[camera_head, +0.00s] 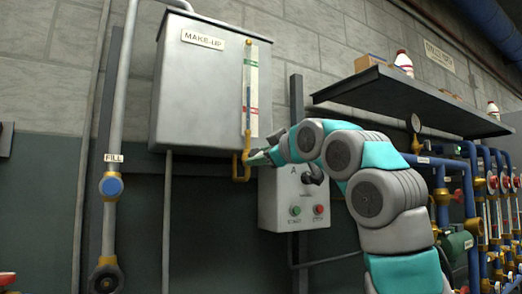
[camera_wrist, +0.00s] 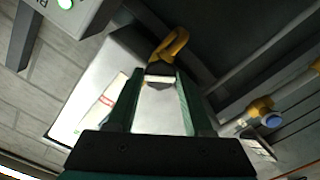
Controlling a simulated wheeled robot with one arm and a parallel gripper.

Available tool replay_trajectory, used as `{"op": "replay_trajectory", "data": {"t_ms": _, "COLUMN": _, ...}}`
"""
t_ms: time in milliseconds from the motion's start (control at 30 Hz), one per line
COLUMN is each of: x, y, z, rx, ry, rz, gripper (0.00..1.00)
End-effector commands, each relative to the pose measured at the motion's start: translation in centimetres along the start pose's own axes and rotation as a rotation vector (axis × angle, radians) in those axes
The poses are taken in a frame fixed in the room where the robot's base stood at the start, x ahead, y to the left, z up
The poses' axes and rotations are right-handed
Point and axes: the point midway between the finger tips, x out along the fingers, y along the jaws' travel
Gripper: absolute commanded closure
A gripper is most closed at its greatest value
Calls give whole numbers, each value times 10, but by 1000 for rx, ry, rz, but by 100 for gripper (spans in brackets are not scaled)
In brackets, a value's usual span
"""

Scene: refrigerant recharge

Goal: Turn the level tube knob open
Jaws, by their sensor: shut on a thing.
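The grey MAKE-UP tank (camera_head: 205,90) hangs on the wall. Its level tube (camera_head: 247,90) runs up the right side of the front, beside a scale with green and red marks. A yellow elbow fitting (camera_head: 239,170) sits at the tube's lower end. My gripper (camera_head: 256,158) is at this fitting, reaching in from the right. In the wrist view, my gripper (camera_wrist: 158,83) is shut on a small piece, the level tube knob (camera_wrist: 159,78), just in front of the yellow elbow (camera_wrist: 171,44). Most of the knob is hidden by the fingers, so its turn angle cannot be told.
A grey control box (camera_head: 294,197) with green and red buttons is just below and right of my gripper. A dark shelf (camera_head: 410,103) with bottles is at right. A FILL pipe (camera_head: 117,130) with a blue-capped valve (camera_head: 111,186) stands at left.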

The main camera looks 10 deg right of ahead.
Motion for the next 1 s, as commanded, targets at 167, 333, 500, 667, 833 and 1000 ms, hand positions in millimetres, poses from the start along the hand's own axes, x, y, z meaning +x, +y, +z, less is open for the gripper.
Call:
{"op": "replay_trajectory", "data": {"t_ms": 167, "x": 1, "y": 2, "z": -2, "rx": -86, "ry": 2, "rz": 0, "gripper": 100}}
{"op": "replay_trajectory", "data": {"t_ms": 333, "x": 0, "y": 0, "z": -1, "rx": -131, "ry": 1, "rz": 0, "gripper": 100}}
{"op": "replay_trajectory", "data": {"t_ms": 500, "x": 0, "y": 0, "z": -1, "rx": -135, "ry": 1, "rz": 1, "gripper": 100}}
{"op": "replay_trajectory", "data": {"t_ms": 667, "x": 0, "y": 0, "z": -1, "rx": -138, "ry": 2, "rz": 1, "gripper": 100}}
{"op": "replay_trajectory", "data": {"t_ms": 833, "x": 1, "y": 2, "z": -2, "rx": -206, "ry": 2, "rz": -1, "gripper": 100}}
{"op": "replay_trajectory", "data": {"t_ms": 1000, "x": -1, "y": 0, "z": -5, "rx": -252, "ry": 12, "rz": 2, "gripper": 100}}
